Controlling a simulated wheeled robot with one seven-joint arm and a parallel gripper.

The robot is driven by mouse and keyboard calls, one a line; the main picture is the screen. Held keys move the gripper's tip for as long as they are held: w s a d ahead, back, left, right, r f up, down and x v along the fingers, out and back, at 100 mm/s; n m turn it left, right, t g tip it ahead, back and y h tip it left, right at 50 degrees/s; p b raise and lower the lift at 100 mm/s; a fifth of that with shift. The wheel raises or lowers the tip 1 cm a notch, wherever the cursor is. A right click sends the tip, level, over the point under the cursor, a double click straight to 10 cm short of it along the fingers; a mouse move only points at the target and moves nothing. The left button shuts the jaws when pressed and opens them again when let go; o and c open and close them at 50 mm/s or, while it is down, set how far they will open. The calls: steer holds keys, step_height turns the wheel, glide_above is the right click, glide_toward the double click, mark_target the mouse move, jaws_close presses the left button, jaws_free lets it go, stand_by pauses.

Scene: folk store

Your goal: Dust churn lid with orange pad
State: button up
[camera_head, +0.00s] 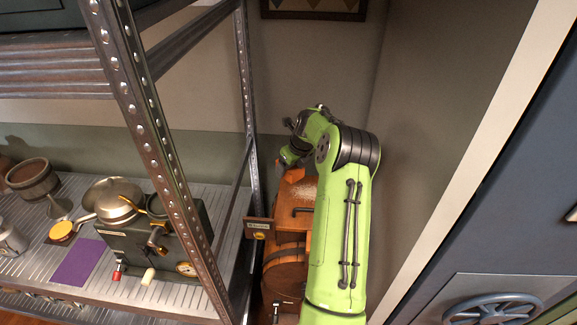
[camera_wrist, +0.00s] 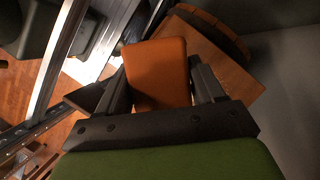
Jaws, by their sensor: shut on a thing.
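The orange pad (camera_wrist: 158,72) is a flat block between the two fingers of my gripper (camera_wrist: 160,88) in the wrist view. My gripper is shut on it. The wooden churn (camera_head: 285,272) stands in the corner in the head view, partly covered by my green arm. Its lid (camera_head: 305,187) has a pale dusty patch and a dark handle. The wooden lid (camera_wrist: 222,62) also shows beyond the pad in the wrist view. In the head view my gripper (camera_head: 284,163) is at the lid's far left side; whether the pad touches the lid cannot be told.
A metal shelf rack (camera_head: 160,130) stands close on the left, its post beside the churn. Walls close in behind and right.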

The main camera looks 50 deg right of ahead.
steer(key=shift+s+a+f+b, duration=0.15)
steer(key=shift+s+f+b, duration=0.05)
steer(key=shift+f+b, duration=0.3)
step_height(320, 180, down, 5)
steer(key=b, duration=0.3)
steer(key=shift+w+r, duration=0.1)
steer(key=shift+r, duration=0.1)
steer(key=shift+f+b, duration=0.2)
steer(key=shift+b, duration=0.15)
steer(key=shift+r, duration=0.1)
steer(key=shift+f+b, duration=0.5)
steer(key=shift+f, duration=0.4)
